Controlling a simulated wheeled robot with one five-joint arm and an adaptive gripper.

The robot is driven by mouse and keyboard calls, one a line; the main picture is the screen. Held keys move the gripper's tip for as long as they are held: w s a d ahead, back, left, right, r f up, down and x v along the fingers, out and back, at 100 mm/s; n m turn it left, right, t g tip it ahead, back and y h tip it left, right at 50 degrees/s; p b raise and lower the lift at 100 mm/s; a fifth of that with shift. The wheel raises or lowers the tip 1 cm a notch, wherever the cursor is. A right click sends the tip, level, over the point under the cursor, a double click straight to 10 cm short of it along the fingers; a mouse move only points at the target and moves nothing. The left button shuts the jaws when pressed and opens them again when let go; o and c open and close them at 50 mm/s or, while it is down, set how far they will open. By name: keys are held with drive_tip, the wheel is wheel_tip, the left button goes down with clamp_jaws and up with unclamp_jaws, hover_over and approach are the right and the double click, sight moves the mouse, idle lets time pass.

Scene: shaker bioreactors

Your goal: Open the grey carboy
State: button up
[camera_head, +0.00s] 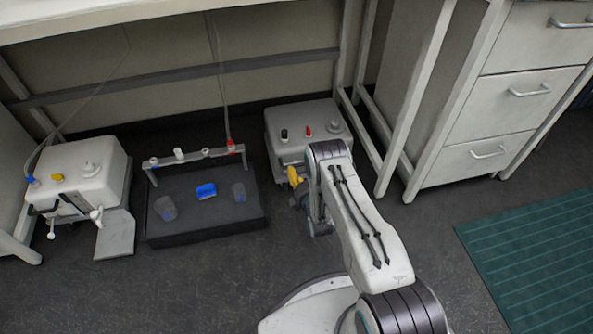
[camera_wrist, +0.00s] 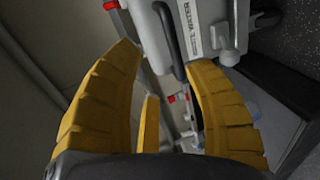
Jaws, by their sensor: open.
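The grey carboy, a pale boxy container (camera_head: 285,150), stands on the floor under the bench in the head view. It has a black cap (camera_head: 284,133), a red cap (camera_head: 308,130) and a larger pale cap (camera_head: 332,126) on top. My gripper (camera_head: 296,177) is just in front of its near side, partly hidden by my arm. In the wrist view a pale carboy (camera_wrist: 149,25) with a black handle and printed label fills the top. The yellow fingers (camera_wrist: 163,62) are spread apart with nothing held. A small red-ended fitting (camera_wrist: 178,98) shows between them.
A second pale carboy (camera_head: 80,172) with blue and yellow caps stands at the left. Between them a dark shaker tray (camera_head: 210,226) holds clear vessels and a blue item. Drawers (camera_head: 487,110) and a green mat (camera_head: 535,255) are at the right. Bench legs stand close right of the carboy.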

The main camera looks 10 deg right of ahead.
sight(297, 165)
drive_tip(key=shift+w+f+b, duration=0.2)
drive_tip(key=shift+f+b, duration=0.35)
drive_tip(key=shift+f, duration=0.4)
drive_tip(key=shift+b+x, duration=1.55)
drive_tip(key=shift+x, duration=1.5)
drive_tip(key=shift+r, duration=0.2)
clamp_jaws()
